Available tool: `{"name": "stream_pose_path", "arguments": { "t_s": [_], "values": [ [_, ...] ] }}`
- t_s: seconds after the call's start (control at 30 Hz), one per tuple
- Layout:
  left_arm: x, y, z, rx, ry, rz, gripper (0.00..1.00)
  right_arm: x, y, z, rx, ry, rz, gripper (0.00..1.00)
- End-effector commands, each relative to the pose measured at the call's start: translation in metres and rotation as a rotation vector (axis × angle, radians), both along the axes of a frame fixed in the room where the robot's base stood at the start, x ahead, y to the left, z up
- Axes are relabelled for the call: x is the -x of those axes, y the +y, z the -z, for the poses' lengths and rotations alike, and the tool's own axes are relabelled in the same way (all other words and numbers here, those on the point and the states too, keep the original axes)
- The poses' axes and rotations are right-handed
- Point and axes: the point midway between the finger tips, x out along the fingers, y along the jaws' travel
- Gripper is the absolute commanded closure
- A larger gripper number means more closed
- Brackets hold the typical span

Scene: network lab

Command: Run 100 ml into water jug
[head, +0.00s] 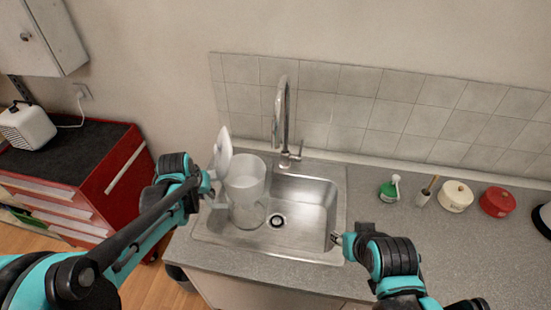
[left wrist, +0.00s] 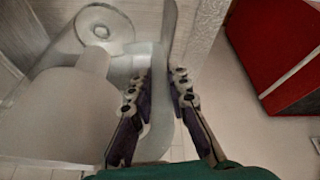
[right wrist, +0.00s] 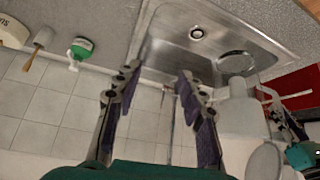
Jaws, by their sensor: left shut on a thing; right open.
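The water jug (head: 246,198) is a translucent, whitish pitcher with its white lid (head: 223,150) raised on the left. It is upright over the left part of the steel sink (head: 320,190), just left of the tap (head: 283,115). I cannot tell whether it touches the basin. No water stream is visible. My left gripper (head: 211,188) is shut on the jug's handle, left of its body; the handle (left wrist: 160,110) runs between the fingers in the left wrist view. My right gripper (head: 337,238) is open and empty at the sink's right edge, well apart from the tap.
A green bottle (head: 389,191), a brush (head: 427,192), a cream pot (head: 455,196) and a red pot (head: 497,202) stand on the counter to the right. A red cabinet (head: 122,185) stands at the left. The counter's front right is clear.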

Motion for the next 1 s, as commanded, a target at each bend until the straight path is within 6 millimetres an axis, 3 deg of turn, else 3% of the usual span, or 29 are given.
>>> {"name": "stream_pose_path", "arguments": {
  "t_s": [0.27,0.33,0.53,0.67,1.0],
  "values": [
    [0.000,0.000,0.002,0.001,-0.001,-0.001,1.00,0.000,0.000,0.000,0.000,0.000,0.000,0.60],
    [0.000,0.000,0.003,0.000,0.000,0.000,1.00,0.000,0.000,0.000,0.000,0.000,0.000,0.70],
    [0.000,0.000,0.002,0.001,-0.001,-0.001,1.00,-0.013,0.005,-0.009,-0.019,0.014,-0.025,0.70],
    [0.000,0.000,0.002,0.001,-0.001,-0.001,1.00,-0.039,0.016,-0.022,-0.057,0.037,-0.078,0.70],
    [0.000,0.000,0.002,0.001,-0.001,-0.001,1.00,-0.143,0.048,-0.049,-0.199,0.059,-0.286,0.70]
  ]
}}
